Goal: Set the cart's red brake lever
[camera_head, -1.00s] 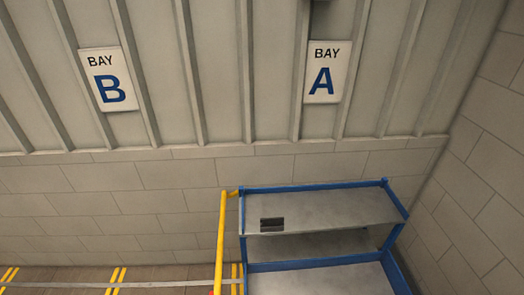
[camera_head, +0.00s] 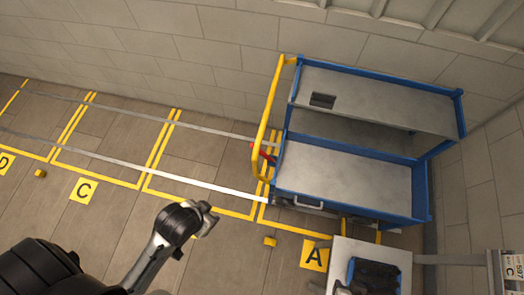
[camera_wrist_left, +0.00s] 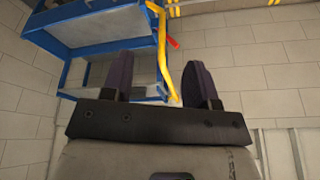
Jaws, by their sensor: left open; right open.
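The cart (camera_head: 345,180) is blue-framed with grey shelves and stands against the wall, under the bay A side. Its yellow push handle (camera_head: 271,100) is on the left end. The red brake lever (camera_head: 262,153) sticks out beside the handle; in the left wrist view it shows as a small red piece (camera_wrist_left: 173,43) by the handle.
Yellow lines mark floor bays, with a yellow C plate (camera_head: 83,190) and A plate (camera_head: 314,255). Small yellow blocks (camera_head: 270,241) sit on the floor. A grey stand with a dark tray (camera_head: 373,276) is at the lower right.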

